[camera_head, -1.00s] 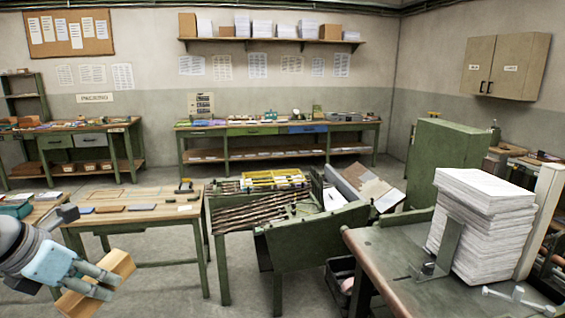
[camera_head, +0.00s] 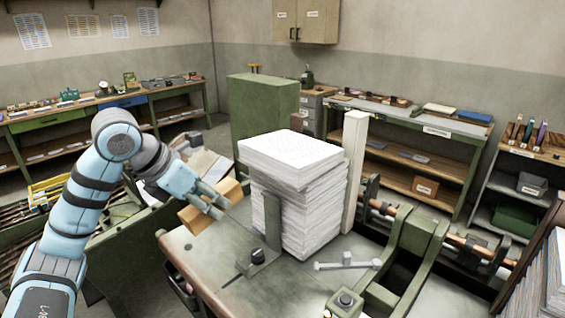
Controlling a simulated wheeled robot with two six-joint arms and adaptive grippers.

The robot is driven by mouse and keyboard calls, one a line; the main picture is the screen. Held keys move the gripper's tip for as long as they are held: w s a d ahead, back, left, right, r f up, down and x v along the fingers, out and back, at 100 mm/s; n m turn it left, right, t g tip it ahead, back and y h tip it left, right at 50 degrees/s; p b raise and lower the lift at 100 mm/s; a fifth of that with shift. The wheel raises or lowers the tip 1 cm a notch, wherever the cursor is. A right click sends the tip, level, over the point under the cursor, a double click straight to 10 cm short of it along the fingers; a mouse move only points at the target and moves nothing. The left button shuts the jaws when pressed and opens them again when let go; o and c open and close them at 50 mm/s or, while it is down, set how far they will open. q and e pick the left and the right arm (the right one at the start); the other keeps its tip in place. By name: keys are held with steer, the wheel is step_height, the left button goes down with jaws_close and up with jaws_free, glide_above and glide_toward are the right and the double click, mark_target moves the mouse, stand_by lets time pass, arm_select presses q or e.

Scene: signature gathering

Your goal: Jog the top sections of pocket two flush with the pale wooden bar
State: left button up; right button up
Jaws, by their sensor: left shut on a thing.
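A tall stack of white paper sections (camera_head: 296,190) stands on the green machine table (camera_head: 205,256). Its upper sections sit a little unevenly over the lower ones. My left gripper (camera_head: 218,205) is shut on the pale wooden bar (camera_head: 210,208) and holds it just left of the stack, apart from it as far as I can tell. A green upright plate (camera_head: 272,221) stands against the stack's near left side. A tall pale post (camera_head: 354,170) stands behind its right side. My right gripper is not in view.
A metal T-shaped handle (camera_head: 347,262) lies right of the stack's foot. A black knob (camera_head: 257,256) is on the table in front. Green machine castings (camera_head: 417,238) and a rod are at the right. A green cabinet (camera_head: 262,104) stands behind.

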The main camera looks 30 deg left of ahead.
mark_target(223, 181)
arm_select(q)
steer(key=shift+t+h, duration=0.4)
steer(key=shift+t, duration=0.5)
steer(key=w, duration=0.6)
steer(key=shift+w+d, duration=0.2)
steer(key=shift+w, duration=0.1)
steer(key=w+p, duration=0.2)
steer(key=p, duration=0.1)
steer(key=shift+d, duration=0.15)
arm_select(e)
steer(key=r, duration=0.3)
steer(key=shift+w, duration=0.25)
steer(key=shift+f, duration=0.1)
arm_select(q)
steer(key=shift+w, duration=0.1)
